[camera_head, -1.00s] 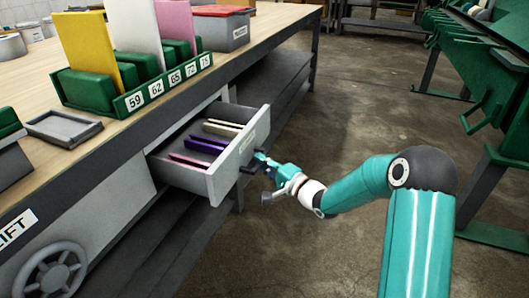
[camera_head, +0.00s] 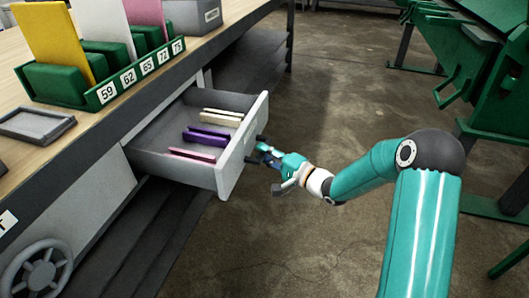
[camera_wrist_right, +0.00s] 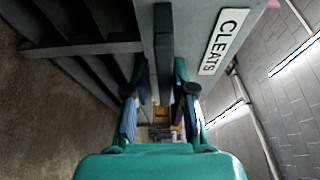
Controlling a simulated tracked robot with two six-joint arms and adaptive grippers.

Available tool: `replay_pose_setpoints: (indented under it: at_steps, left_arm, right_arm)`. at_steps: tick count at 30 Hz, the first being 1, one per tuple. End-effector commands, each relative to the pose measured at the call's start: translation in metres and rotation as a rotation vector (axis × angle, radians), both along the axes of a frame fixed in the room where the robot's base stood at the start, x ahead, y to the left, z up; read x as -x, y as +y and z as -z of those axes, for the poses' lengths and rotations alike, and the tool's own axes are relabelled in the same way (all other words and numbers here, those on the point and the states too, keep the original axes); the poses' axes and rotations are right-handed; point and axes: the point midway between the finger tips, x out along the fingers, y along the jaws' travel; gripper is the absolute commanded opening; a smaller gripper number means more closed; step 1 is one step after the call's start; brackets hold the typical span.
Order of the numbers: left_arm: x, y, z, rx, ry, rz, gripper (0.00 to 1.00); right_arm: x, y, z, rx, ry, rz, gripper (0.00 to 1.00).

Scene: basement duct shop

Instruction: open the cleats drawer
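The cleats drawer (camera_head: 231,150) is a grey drawer under the bench, pulled well out, with its inside showing. Its front bears a CLEATS label, readable in the right wrist view (camera_wrist_right: 223,42). A dark bar handle (camera_wrist_right: 163,45) stands out from the front. My right gripper (camera_head: 266,157) is at this handle; in the right wrist view its fingers (camera_wrist_right: 161,80) lie on both sides of the bar and close in on it near their tips. The exact contact is hard to see. My left gripper is not in view.
Pink, purple and cream strips (camera_head: 207,138) lie in the drawer. The wooden bench top (camera_head: 60,157) carries a green numbered rack (camera_head: 122,84) and a grey tray (camera_head: 35,124). A handwheel (camera_head: 38,272) sits at lower left.

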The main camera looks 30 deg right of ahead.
Motion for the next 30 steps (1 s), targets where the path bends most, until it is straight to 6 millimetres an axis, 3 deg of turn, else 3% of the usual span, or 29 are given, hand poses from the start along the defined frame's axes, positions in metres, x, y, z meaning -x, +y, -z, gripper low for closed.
replay_pose_setpoints:
  at_steps: [2, 11, 16, 30]
  left_arm:
    - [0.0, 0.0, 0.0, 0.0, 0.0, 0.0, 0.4]
    - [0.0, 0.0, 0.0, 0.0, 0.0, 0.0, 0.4]
    - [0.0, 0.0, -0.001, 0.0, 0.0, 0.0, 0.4]
    - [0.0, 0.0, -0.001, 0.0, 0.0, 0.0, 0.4]
  right_arm:
    - [0.0, 0.0, 0.0, 0.0, 0.0, 0.0, 0.4]
    - [-0.001, -0.002, -0.002, 0.001, -0.007, 0.005, 0.4]
    - [0.009, -0.006, -0.002, 0.002, -0.006, 0.007, 0.4]
    - [0.091, -0.033, -0.001, 0.001, -0.003, 0.007, 0.4]
